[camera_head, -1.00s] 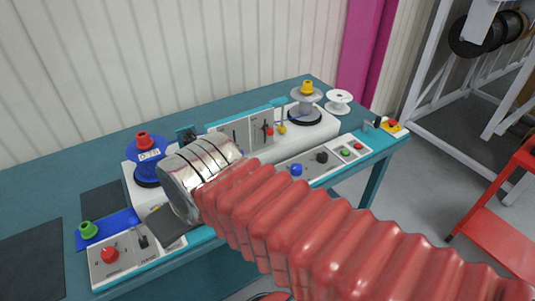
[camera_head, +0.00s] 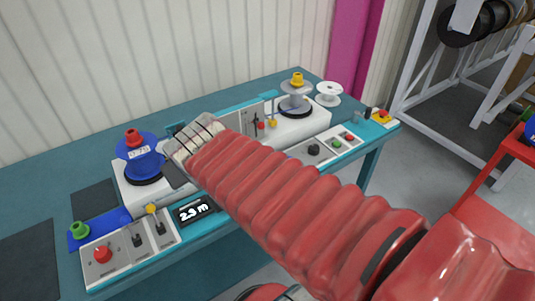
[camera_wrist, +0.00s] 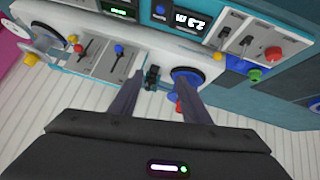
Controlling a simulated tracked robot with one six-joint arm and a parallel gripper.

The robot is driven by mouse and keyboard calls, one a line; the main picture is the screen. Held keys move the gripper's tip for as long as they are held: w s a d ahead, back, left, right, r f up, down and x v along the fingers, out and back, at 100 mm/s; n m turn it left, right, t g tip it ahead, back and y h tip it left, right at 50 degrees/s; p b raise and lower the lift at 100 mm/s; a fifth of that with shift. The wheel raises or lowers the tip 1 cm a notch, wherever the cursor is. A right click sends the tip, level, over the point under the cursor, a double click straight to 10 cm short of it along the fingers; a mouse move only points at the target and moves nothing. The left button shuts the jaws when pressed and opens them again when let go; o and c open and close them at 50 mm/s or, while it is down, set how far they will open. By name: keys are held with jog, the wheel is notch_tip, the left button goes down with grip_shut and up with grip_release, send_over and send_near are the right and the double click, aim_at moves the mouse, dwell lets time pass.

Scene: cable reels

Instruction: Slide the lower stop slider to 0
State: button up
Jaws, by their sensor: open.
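The slider panel (camera_wrist: 100,62) shows in the wrist view with two slots. One slot carries a blue knob (camera_wrist: 119,49), the other a red knob (camera_wrist: 78,48). I cannot read which slider is the lower stop. In the head view the panel (camera_head: 250,121) is partly hidden behind my arm; the red knob (camera_head: 261,126) shows there. My gripper (camera_wrist: 160,80) is open, its two fingers apart in the wrist view. A small black part (camera_wrist: 152,77) appears between the fingertips, beside the panel; I cannot tell whether they touch it. The fingertips are mostly hidden in the head view.
A blue reel (camera_head: 140,157) stands left of my arm, a grey reel (camera_head: 296,99) at the far right. A front control panel (camera_head: 128,249) carries a red button and levers beside a display (camera_head: 194,210). A white spool (camera_head: 328,94) stands on the bench's far corner.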

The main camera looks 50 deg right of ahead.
jog(key=w+d+f+t+h, duration=0.1)
jog(key=w+d+t+h, duration=0.25)
jog(key=d, duration=1.55)
jog(key=s+f+t+y, duration=0.2)
jog(key=s+f+y, duration=0.5)
jog(key=f, duration=0.1)
jog(key=shift+d+f, duration=0.2)
jog(key=shift+d, duration=0.15)
jog(key=shift+t, duration=0.25)
jog(key=x, duration=1.3)
jog(key=shift+w+f, duration=0.15)
jog(key=shift+w, duration=0.2)
jog(key=shift+c, duration=0.5)
